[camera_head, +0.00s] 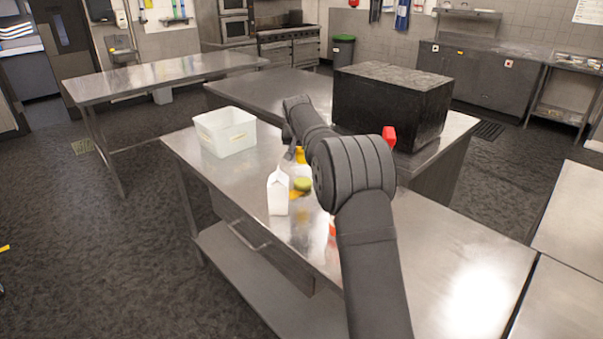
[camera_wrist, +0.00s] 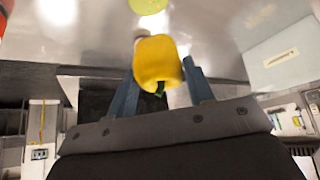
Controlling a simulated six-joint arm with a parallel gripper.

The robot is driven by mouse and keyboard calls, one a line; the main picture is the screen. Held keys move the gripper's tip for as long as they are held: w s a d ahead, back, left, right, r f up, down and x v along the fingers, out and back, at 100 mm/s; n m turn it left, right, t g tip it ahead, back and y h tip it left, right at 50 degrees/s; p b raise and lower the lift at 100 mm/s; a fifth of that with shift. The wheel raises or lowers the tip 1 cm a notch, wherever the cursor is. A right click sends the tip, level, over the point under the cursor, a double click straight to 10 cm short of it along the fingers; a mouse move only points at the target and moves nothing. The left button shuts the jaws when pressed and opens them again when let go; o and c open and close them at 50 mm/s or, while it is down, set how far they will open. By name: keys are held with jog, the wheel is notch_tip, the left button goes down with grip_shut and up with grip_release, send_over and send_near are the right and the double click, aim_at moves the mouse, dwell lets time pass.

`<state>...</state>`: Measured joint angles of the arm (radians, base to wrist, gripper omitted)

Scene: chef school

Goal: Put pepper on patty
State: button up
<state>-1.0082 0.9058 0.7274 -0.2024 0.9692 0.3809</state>
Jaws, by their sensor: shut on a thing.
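A yellow bell pepper (camera_wrist: 157,62) with a green stem is between the two fingers of my gripper (camera_wrist: 163,75) in the wrist view. My gripper is shut on it. In the head view the pepper (camera_head: 299,153) shows as a small yellow patch above the table, partly hidden by my arm. A yellow-green round thing (camera_head: 303,184) lies on the steel table below and nearer than the pepper; its edge also shows at the top of the wrist view (camera_wrist: 147,5). I cannot make out a patty for certain.
A white carton (camera_head: 278,191) stands just left of the round thing. A white bin (camera_head: 226,132) stands at the table's left end. A large black box (camera_head: 391,103) stands behind, with a red object (camera_head: 389,137) before it. The table's right part (camera_head: 470,275) is clear.

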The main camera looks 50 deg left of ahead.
notch_tip(320, 180, down, 7)
jog(key=shift+f, duration=0.2)
jog(key=shift+c, duration=0.2)
jog(key=shift+f, duration=0.15)
jog(key=o, duration=1)
jog(key=shift+s+r, duration=0.1)
jog(key=shift+r, duration=0.3)
jog(key=v, duration=1.1)
jog(key=shift+s+d, duration=0.1)
jog(key=shift+d, duration=0.05)
